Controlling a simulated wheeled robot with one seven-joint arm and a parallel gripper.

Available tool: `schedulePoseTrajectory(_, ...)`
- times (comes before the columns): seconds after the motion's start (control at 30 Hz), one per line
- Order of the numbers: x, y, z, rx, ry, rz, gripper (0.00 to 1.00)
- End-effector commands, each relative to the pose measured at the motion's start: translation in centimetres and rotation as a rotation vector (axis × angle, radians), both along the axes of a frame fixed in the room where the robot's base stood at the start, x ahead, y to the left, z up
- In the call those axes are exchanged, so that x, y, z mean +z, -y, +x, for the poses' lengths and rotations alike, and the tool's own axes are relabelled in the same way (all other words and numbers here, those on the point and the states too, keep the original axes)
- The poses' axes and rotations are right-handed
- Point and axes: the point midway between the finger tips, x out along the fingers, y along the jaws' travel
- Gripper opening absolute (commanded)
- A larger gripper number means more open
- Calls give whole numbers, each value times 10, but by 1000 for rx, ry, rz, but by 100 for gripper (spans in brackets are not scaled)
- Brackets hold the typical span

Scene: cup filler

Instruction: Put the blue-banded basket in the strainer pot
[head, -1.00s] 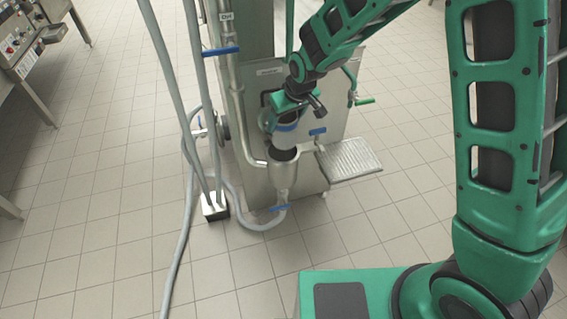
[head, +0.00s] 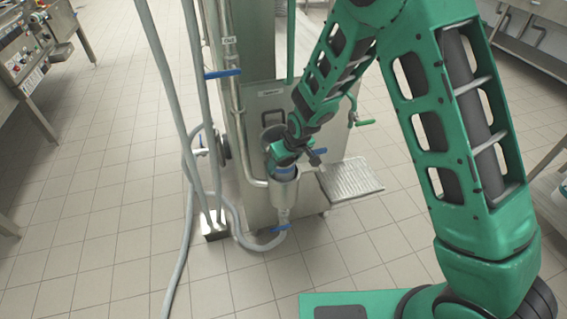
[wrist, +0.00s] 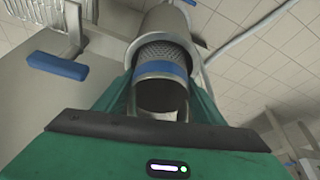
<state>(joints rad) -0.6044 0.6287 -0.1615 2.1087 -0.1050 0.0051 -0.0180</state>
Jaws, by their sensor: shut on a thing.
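The blue-banded basket (wrist: 163,62) is a perforated metal cylinder with a blue band. In the wrist view it sits between my gripper's fingers, its far end inside the mouth of the strainer pot (wrist: 215,62). In the head view the strainer pot (head: 285,192) is a steel cup at the front of the machine. My gripper (head: 284,166) is right above its rim, shut on the basket. A little of the basket's blue band (head: 284,172) shows there; the rest is hidden by the gripper and the pot. I cannot tell how deep the basket sits.
The steel machine panel (head: 262,110) stands behind the pot. A perforated shelf (head: 352,179) juts out at its right. A blue-handled valve (head: 222,73) is on the upright pipe. Grey hoses (head: 188,235) run down at the left.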

Motion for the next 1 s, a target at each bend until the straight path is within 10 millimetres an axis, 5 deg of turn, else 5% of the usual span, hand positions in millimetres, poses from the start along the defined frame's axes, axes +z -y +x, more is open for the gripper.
schedulePoseTrajectory(0.67, -13, 0, 0, -1, -3, -1, 30)
schedulePoseTrajectory(0.7, -14, 0, -1, -1, -4, -2, 65)
schedulePoseTrajectory(0.77, -15, 0, -1, 0, -6, -2, 80)
schedulePoseTrajectory(1.0, -11, -1, -1, 2, -8, -3, 81)
